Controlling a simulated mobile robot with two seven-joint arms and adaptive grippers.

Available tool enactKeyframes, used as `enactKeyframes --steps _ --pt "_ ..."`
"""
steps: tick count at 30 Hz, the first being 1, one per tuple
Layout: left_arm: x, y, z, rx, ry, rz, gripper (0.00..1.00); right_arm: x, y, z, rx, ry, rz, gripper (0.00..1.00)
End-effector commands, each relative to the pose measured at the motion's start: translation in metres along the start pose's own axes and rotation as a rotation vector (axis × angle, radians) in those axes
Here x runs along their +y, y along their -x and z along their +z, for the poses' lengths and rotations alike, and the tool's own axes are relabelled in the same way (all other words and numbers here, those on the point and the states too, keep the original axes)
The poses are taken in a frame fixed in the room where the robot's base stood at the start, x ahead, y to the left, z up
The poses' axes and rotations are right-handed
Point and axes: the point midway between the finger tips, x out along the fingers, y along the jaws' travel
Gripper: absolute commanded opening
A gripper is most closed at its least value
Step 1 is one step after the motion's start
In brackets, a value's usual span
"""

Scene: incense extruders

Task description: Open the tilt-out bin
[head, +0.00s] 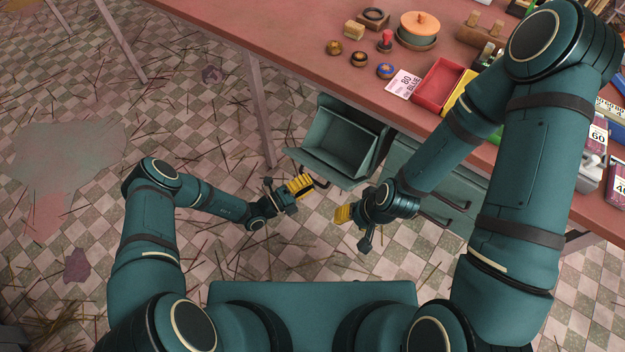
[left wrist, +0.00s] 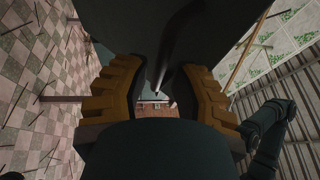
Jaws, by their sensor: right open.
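The tilt-out bin (head: 342,143) is a teal-green bin under the red table's edge in the head view. It is tilted outward, and its hollow inside shows from above. Its dark handle (head: 321,183) is on the front, partly hidden. My left gripper (head: 302,184), with yellow fingers, is at the handle. In the left wrist view the fingers of my left gripper (left wrist: 165,95) stand apart, with the dark handle bar (left wrist: 178,50) showing between them; I cannot tell whether they press on it. My right gripper (head: 342,214) is open and empty, below and right of the bin.
Green drawers with dark handles (head: 436,222) are right of the bin, partly behind my right arm. Checkered floor (head: 190,110) with scattered sticks is open to the left.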

Motion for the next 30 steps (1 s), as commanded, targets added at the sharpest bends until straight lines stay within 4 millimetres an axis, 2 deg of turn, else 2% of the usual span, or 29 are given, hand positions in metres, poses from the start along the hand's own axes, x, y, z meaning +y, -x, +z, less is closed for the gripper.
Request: enactKeyframes --steps 6,15,16,18,26,30 --pt "0.0 -0.017 0.0 0.001 -0.001 -0.001 0.25 0.001 -0.002 0.0 0.001 0.0 0.0 0.47" --pt "0.0 -0.018 0.0 0.0 -0.001 -0.001 0.25 0.001 -0.002 0.0 0.001 0.0 0.0 0.47" --pt "0.0 -0.018 0.0 0.0 -0.001 -0.001 0.21 0.001 -0.002 0.0 0.001 0.0 0.0 0.47" --pt "0.0 -0.018 0.0 0.0 -0.001 -0.001 0.0 0.001 -0.002 0.0 0.001 0.0 0.0 0.47" --pt "0.0 -0.018 0.0 0.001 -0.001 0.0 0.0 0.001 -0.001 0.0 0.001 0.0 0.0 0.47" --pt "-0.007 -0.023 0.003 0.0 0.009 0.025 0.0 -0.001 0.004 0.0 -0.001 0.0 0.0 0.47"
